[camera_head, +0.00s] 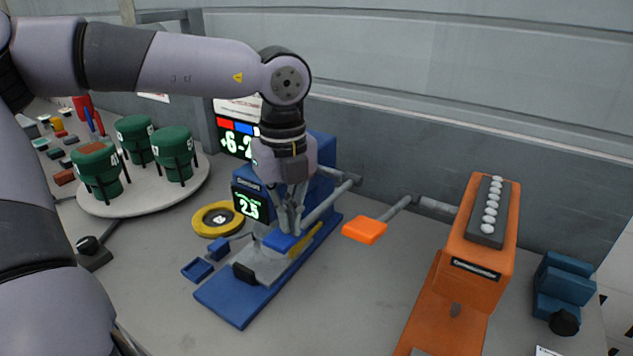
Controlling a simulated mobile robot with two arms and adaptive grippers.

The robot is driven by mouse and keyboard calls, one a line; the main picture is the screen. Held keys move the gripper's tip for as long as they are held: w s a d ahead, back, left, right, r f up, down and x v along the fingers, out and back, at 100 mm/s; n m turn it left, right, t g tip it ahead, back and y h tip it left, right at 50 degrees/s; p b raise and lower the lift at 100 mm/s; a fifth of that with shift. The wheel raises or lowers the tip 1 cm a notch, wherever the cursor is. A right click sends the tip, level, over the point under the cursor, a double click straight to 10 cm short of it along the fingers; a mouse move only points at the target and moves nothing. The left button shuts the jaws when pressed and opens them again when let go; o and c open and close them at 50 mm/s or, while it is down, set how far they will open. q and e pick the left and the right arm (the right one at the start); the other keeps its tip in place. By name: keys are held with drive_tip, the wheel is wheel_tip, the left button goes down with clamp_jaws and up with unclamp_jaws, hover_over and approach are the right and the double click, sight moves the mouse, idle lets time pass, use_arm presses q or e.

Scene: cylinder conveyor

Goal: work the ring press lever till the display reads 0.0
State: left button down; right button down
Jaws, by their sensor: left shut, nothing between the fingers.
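A blue machine (238,298) stands in the middle of the table. Its small black display (249,204) reads 2.5 in green. A grey lever (326,203) slants down from its right side to a blue paddle handle (279,241). My left gripper (291,229) comes down from above with its fingers shut and empty. Its tips are at the blue handle and appear to touch it, though contact is hard to make out. The gripper and wrist hide part of the machine. My right gripper is not in view.
An orange machine (480,253) with an orange-tipped lever (365,229) stands at right. A yellow ring (217,220) lies left of the blue machine. Green containers (172,151) stand on a round white platform (147,206) at left.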

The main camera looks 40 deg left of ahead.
use_arm(q)
wheel_tip(320, 180, up, 12)
drive_tip(key=p, duration=0.6)
drive_tip(key=shift+f, duration=0.1)
idle(0.6)
